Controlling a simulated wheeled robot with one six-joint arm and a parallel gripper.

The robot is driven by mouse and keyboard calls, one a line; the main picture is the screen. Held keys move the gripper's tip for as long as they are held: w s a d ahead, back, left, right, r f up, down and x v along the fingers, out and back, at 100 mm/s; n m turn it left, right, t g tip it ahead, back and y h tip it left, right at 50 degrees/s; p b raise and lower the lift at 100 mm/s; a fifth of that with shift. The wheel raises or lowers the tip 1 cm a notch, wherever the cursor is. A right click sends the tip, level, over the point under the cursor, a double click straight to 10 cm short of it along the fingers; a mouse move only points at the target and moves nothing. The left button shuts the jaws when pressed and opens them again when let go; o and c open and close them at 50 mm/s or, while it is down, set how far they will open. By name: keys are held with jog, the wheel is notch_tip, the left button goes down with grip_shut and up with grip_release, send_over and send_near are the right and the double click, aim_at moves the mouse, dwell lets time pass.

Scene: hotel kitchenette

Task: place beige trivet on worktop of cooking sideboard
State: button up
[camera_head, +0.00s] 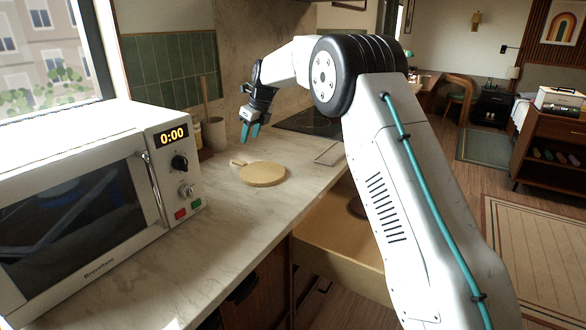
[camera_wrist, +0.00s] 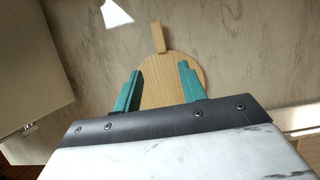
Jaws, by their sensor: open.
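The beige trivet (camera_head: 263,174) is a flat round wooden disc with a short handle. It lies flat on the marble worktop (camera_head: 250,215), between the microwave and the hob. My gripper (camera_head: 250,131) is above the worktop, up and slightly left of the trivet in the head view, with teal fingers pointing down. In the wrist view my gripper (camera_wrist: 159,72) is open, and the trivet (camera_wrist: 172,82) shows between and beyond the fingers, its handle pointing away. Nothing is held. The trivet's near part is hidden behind the gripper body in the wrist view.
A white microwave (camera_head: 80,215) fills the left of the worktop. A utensil crock (camera_head: 213,133) stands by the wall, and a dark hob (camera_head: 305,122) lies behind. A drawer (camera_head: 335,240) is open below the worktop's front edge, partly hidden by my arm. Worktop before the trivet is clear.

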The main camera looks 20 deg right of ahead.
jog(key=s+d+r+n, duration=0.1)
jog(key=s+r+n, duration=0.3)
jog(key=s, duration=0.5)
jog(key=s+r+n+g+h, duration=0.1)
jog(key=s+r+n, duration=0.35)
jog(key=s, duration=0.55)
jog(key=s+d+r+n, duration=0.1)
jog(key=s+r+n, duration=0.35)
jog(key=s, duration=0.45)
jog(key=s+d+f+n, duration=0.1)
jog(key=s+f+n, duration=0.2)
jog(key=s, duration=0.8)
jog(key=s+d+f+n+g+h, duration=0.1)
jog(key=s+f+n, duration=0.2)
jog(key=s+n, duration=0.4)
jog(key=s+d+f+n, duration=0.1)
jog(key=s+f+n, duration=0.3)
jog(key=s, duration=1.1)
jog(key=shift+s+n+h, duration=0.3)
jog(key=shift+s+n, duration=0.05)
jog(key=shift+n, duration=0.55)
jog(key=shift+d, duration=0.1)
jog(key=shift+c, duration=0.5)
